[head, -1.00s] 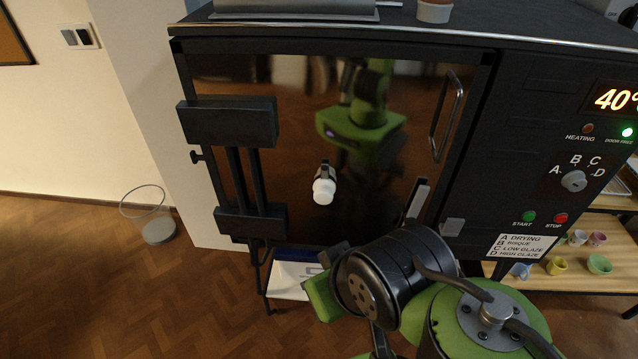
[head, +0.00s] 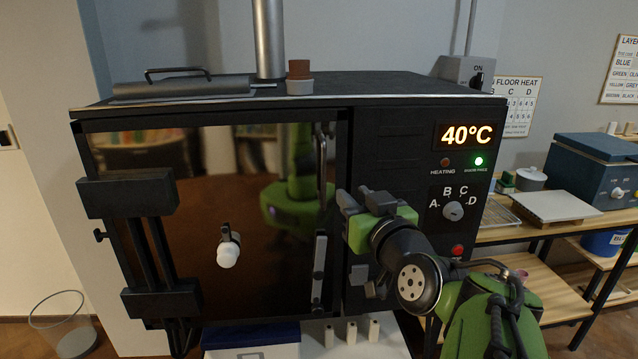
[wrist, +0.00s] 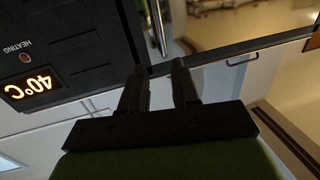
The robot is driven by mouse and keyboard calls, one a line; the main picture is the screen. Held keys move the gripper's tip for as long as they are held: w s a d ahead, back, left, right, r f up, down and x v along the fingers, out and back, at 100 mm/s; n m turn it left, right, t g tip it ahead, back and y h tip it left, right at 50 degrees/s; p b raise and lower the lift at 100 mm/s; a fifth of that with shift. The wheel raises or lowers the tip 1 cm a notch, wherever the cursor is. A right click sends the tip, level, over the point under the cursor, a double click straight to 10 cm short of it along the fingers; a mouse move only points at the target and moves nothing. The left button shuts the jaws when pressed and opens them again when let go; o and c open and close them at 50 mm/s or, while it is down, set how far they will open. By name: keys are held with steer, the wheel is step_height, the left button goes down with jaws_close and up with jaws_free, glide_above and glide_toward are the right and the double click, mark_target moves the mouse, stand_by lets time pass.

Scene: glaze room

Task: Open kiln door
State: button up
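The kiln door (head: 180,230) is a dark glossy panel with black hinges on its left, and it is shut. Its vertical bar handle (head: 321,165) is near the door's right edge; the handle also shows in the wrist view (wrist: 157,25), just beyond the fingertips. My gripper (head: 345,202) is in front of the kiln, right of and slightly below the handle. In the wrist view its two fingers (wrist: 160,68) are apart with nothing held between them. I cannot tell the exact depth between the fingertips and the handle.
The kiln panel shows a 40°C display (head: 466,135), a lit green lamp (head: 478,161) and a dial (head: 453,211). A white peephole plug (head: 228,256) sticks out from the door. A wire basket (head: 72,325) stands on the floor left. A wooden shelf (head: 555,285) is at right.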

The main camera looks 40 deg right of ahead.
mark_target(325, 164)
steer(key=p+x, duration=0.1)
steer(key=x, duration=0.4)
steer(key=p+x, duration=0.1)
steer(key=x, duration=0.4)
steer(key=p+x, duration=0.1)
steer(key=x, duration=0.5)
steer(key=shift+w+a+r, duration=0.1)
steer(key=shift+w+r, duration=0.05)
steer(key=shift+r, duration=0.15)
jaws_close()
